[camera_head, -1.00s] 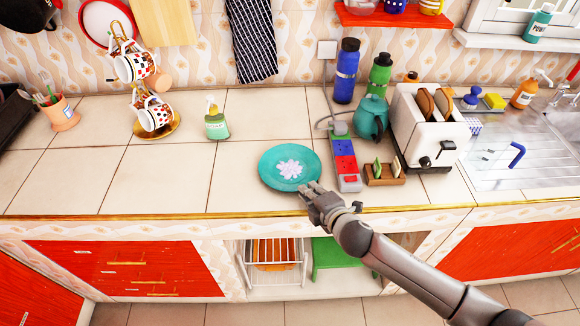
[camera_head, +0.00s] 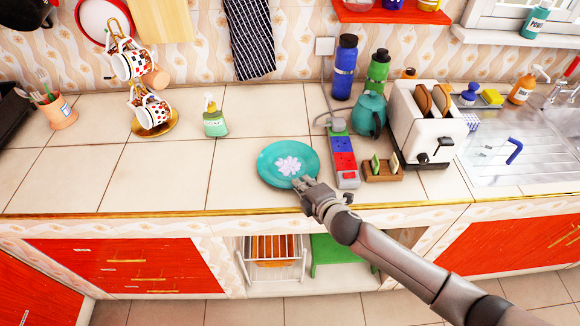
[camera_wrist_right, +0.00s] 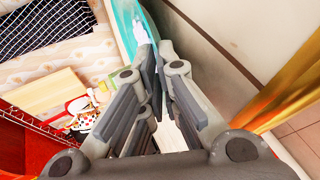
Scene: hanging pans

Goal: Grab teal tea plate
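The teal tea plate (camera_head: 270,172), with a pale pink flower pattern in its middle, lies flat on the tiled counter near the front edge. My right gripper (camera_head: 302,183) is at the plate's front right rim. In the right wrist view, my right gripper's fingers (camera_wrist_right: 158,62) are drawn close together at the tips, with the teal plate (camera_wrist_right: 128,28) reaching in at them. They look shut on the rim, though the fingers hide the contact itself. My left gripper is not in view.
A power strip (camera_head: 344,160) and a small wooden rack (camera_head: 383,172) stand close right of the plate. Behind are a teal teapot (camera_head: 368,116), a toaster (camera_head: 420,120) and a soap bottle (camera_head: 215,123). The counter left of the plate is clear.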

